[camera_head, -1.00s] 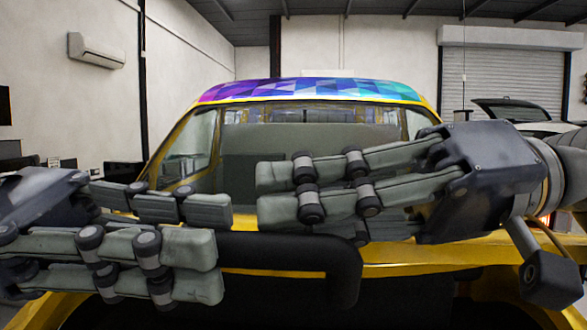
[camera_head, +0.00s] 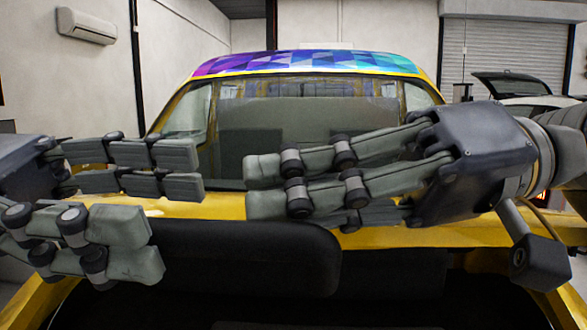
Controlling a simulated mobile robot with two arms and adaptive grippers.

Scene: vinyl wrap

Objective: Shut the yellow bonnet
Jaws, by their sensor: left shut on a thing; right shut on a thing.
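Yellow bodywork of a vehicle (camera_head: 385,237) runs across the picture below the windscreen, with a dark opening below it. I cannot tell which part of it is the bonnet. My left gripper (camera_head: 165,212) is in front of the left part of this band, its fingers pointing right. My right gripper (camera_head: 263,187) is in front of the middle, its fingers close together and pointing left. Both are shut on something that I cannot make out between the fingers. The fingers hide parts of the windscreen's lower edge and the yellow band.
A thick black rounded part (camera_head: 250,255) lies across the dark opening, just below my fingers. The roof (camera_head: 300,63) has a multicoloured triangle pattern. Another vehicle with a raised panel (camera_head: 515,85) stands at the back right. A shutter door (camera_head: 505,65) is behind it.

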